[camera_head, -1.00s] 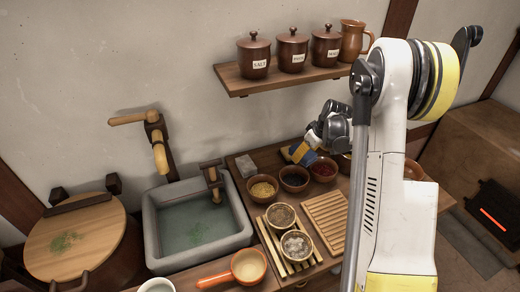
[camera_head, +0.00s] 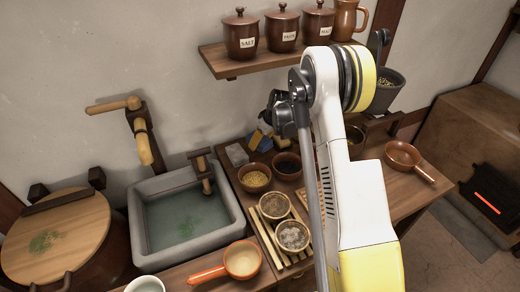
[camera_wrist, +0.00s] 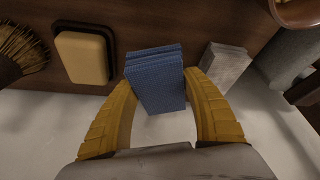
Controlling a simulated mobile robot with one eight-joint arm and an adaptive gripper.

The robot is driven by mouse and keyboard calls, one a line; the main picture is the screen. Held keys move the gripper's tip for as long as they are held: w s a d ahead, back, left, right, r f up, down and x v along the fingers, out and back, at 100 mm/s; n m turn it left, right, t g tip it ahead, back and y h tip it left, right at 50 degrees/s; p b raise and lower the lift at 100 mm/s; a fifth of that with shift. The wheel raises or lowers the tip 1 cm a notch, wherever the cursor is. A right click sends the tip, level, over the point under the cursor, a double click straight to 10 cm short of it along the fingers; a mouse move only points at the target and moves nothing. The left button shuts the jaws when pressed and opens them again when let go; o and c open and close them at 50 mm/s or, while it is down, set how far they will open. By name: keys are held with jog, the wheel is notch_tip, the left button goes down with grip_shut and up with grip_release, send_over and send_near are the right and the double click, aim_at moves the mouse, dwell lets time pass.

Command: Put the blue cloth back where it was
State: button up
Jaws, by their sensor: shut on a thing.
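The blue cloth (camera_wrist: 155,80), folded into a thick pad, is between the two yellow fingers of my gripper (camera_wrist: 163,98) in the wrist view. The fingers are shut on its sides. In the head view, my gripper (camera_head: 264,141) is small and partly hidden at the back of the counter, by the wall, with a bit of blue at its tips. In the wrist view the cloth lies between a cream sponge (camera_wrist: 82,58) on a dark holder and a grey block (camera_wrist: 225,66). I cannot tell whether it touches the counter.
The grey block (camera_head: 237,153) stands left of my gripper, beside the stone sink (camera_head: 150,255). Bowls, one with yellow grain (camera_head: 256,179), sit just in front. A brush (camera_wrist: 20,52) lies beyond the sponge. A shelf (camera_head: 235,67) with jars hangs above.

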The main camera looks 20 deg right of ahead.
jog(key=shift+f+b, duration=0.55)
jog(key=shift+f, duration=1)
jog(key=shift+f, duration=0.1)
jog(key=o, duration=1.3)
